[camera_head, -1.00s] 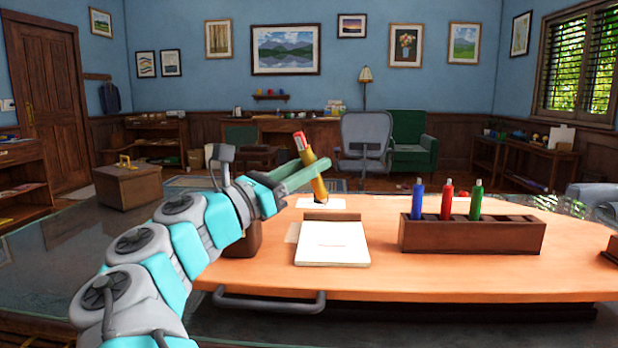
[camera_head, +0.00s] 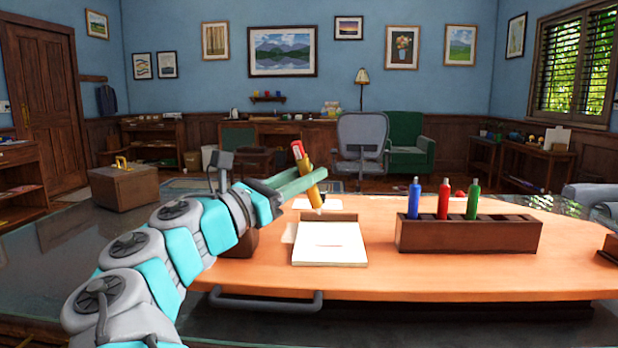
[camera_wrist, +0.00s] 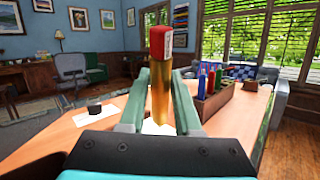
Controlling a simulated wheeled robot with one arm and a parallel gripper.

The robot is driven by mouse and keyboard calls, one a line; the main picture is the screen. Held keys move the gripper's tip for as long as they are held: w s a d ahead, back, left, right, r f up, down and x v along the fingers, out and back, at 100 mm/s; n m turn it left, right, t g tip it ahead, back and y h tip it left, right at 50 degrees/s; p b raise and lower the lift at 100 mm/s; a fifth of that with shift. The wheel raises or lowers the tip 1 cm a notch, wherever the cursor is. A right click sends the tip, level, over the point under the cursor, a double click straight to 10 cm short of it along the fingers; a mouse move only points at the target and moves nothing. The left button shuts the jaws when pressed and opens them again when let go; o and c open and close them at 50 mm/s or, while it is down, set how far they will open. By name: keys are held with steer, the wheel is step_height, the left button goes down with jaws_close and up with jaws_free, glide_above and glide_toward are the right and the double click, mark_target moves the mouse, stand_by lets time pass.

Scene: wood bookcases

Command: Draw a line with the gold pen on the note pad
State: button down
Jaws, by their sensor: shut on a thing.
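My gripper (camera_head: 302,184) is shut on the gold pen (camera_head: 313,193), which has a red end at the top and is tilted, its lower tip pointing down. The pen also shows upright between the green fingers in the wrist view (camera_wrist: 161,88).
A wooden holder (camera_head: 468,237) on the desk (camera_head: 440,280) right of the pad holds a blue pen (camera_head: 413,200), a red pen (camera_head: 443,200) and a green pen (camera_head: 473,202). A white sheet lies behind the pad. The desk's front right is clear.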

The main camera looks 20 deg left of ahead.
mark_target(319, 206)
steer(key=shift+m+g+y, duration=0.3)
steer(key=shift+y, duration=0.1)
steer(key=shift+f+b, duration=0.55)
steer(key=shift+f, duration=1.9)
steer(key=shift+f, duration=0.55)
steer(key=shift+d, duration=0.1)
steer(key=shift+w+d, duration=0.2)
steer(key=shift+d, duration=0.35)
steer(key=shift+w+d, duration=0.15)
steer(key=shift+d, duration=0.5)
steer(key=shift+d, duration=0.15)
steer(key=shift+w+d+p, duration=0.15)
steer(key=shift+d+p, duration=0.2)
steer(key=shift+d, duration=0.25)
steer(key=shift+d, duration=0.15)
